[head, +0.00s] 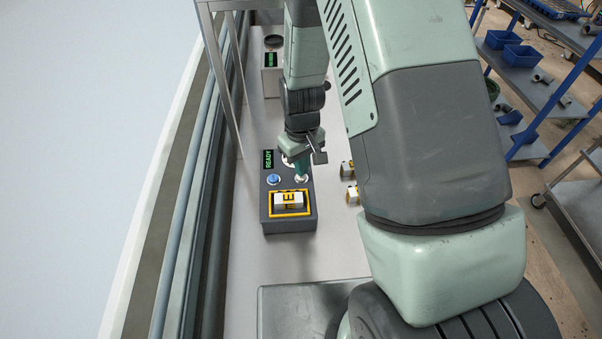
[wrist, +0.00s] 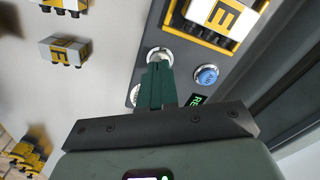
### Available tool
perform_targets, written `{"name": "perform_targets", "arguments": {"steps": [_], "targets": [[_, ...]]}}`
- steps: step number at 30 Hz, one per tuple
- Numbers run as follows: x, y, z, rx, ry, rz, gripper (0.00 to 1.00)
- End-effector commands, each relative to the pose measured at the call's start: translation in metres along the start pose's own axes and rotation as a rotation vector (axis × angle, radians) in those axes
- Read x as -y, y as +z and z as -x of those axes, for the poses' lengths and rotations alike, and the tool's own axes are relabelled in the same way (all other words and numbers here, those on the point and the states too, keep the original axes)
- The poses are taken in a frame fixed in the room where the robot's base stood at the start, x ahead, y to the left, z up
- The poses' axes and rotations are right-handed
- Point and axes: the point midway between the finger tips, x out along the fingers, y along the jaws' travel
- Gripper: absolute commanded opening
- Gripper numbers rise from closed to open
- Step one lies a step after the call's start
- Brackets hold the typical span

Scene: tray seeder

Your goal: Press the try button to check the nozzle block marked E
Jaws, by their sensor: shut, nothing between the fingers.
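The nozzle block marked E (head: 290,200) sits in the yellow-framed bay of a dark grey box (head: 290,227); it also shows in the wrist view (wrist: 225,14). The box carries a blue button (head: 273,179), a pale round button with a metal rim (wrist: 152,52), and a small display (head: 268,159) with green text reading READY. My gripper (head: 301,176) is shut and empty, pointing down. In the wrist view its fingertips (wrist: 158,62) are at the pale button and partly cover it; I cannot tell whether they touch it.
Two white-and-yellow blocks (head: 347,168) (head: 352,195) stand on the bench right of the box. Another device with a green display (head: 270,60) stands farther back. A metal frame post (head: 222,80) rises at the left. Shelves with blue bins (head: 521,56) are at the right.

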Motion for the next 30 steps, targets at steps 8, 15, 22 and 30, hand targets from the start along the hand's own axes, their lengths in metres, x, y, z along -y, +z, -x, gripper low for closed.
{"name": "perform_targets", "arguments": {"steps": [8, 15, 22, 30], "targets": [[0.0, 0.0, -0.006, 0.001, -0.001, 0.0, 0.0], [0.0, 0.0, -0.011, 0.0, 0.0, 0.0, 0.0], [0.0, 0.0, -0.014, 0.0, 0.0, 0.0, 0.0], [0.0, 0.0, -0.01, -0.001, 0.0, 0.0, 0.0]]}}
